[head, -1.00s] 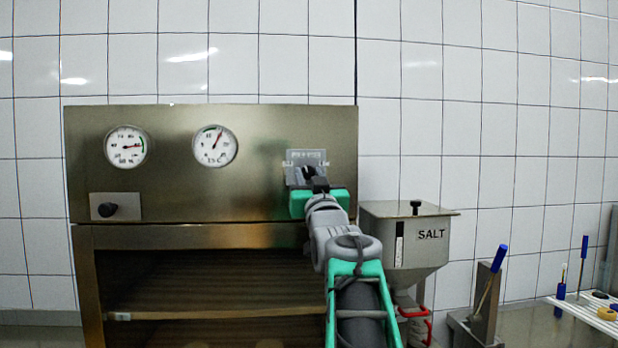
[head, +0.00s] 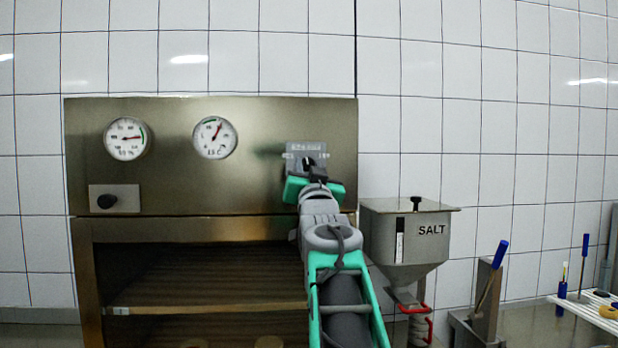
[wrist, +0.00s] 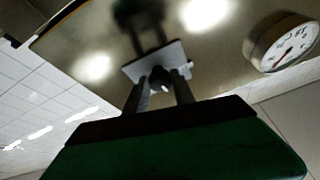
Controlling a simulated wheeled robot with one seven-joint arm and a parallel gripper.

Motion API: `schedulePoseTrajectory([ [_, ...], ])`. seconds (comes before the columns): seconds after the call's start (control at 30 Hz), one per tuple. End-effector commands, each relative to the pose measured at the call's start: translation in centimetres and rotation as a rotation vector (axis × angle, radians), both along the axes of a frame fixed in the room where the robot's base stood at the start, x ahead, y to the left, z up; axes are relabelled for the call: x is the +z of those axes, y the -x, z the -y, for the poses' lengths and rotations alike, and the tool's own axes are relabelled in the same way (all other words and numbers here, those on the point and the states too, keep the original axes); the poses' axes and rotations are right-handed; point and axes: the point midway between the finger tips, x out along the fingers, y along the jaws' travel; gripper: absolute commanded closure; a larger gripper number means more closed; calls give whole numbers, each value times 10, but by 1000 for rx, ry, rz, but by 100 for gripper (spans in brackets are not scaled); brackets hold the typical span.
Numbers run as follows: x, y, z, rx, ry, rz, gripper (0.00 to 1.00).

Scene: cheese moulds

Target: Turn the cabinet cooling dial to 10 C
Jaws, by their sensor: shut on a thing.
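The cooling dial is a dark knob on a pale plate (head: 305,148) at the right of the steel cabinet panel. In the head view my gripper (head: 310,168) is at the knob and largely covers it. In the wrist view my gripper (wrist: 159,88) has its two fingers on either side of the dark dial knob (wrist: 160,77), shut on it. The plate's scale marks are too small to read. The temperature gauge (head: 215,138) left of the dial has a red needle pointing up and slightly right; it also shows in the wrist view (wrist: 290,45).
A second round gauge (head: 126,138) and a black knob (head: 107,201) are on the panel's left. Open shelves (head: 200,285) lie below the panel. The SALT hopper (head: 410,235) stands close right of my arm. A blue-handled tool (head: 490,275) is farther right.

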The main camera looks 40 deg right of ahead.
Motion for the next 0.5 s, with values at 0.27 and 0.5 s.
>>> schedulePoseTrajectory([
  [0.27,-3,-2,-4,4,-190,134,100],
  [0.5,0,-3,-4,4,-340,236,100],
])
